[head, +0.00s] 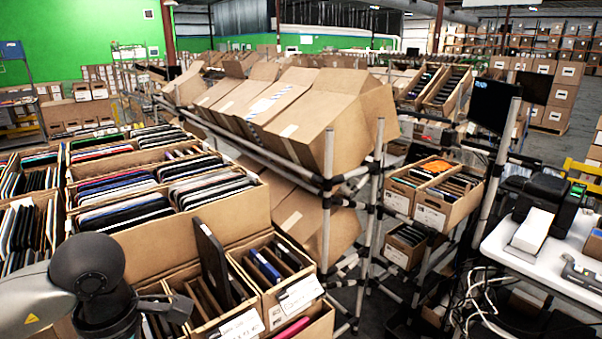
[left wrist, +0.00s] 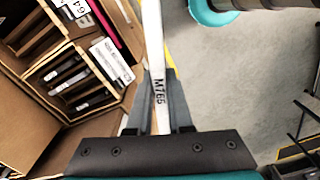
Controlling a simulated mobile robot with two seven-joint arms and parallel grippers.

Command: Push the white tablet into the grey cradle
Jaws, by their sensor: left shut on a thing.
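In the left wrist view my left gripper (left wrist: 157,100) is shut on a long white piece (left wrist: 152,40), seen edge-on and marked M765; it looks like the white tablet. The piece runs up between the two grey fingers and out of the top of the view. In the head view my left arm comes in at the lower left, and I cannot make out the white tablet there. I cannot clearly identify the grey cradle; a grey device (head: 583,274) lies on the white table at the right. My right gripper is not in view.
Cartons of upright tablets (head: 120,190) fill the left, with a dark tablet (head: 212,262) sticking up from one. Tilted empty cartons (head: 310,105) rest on a pipe rack.

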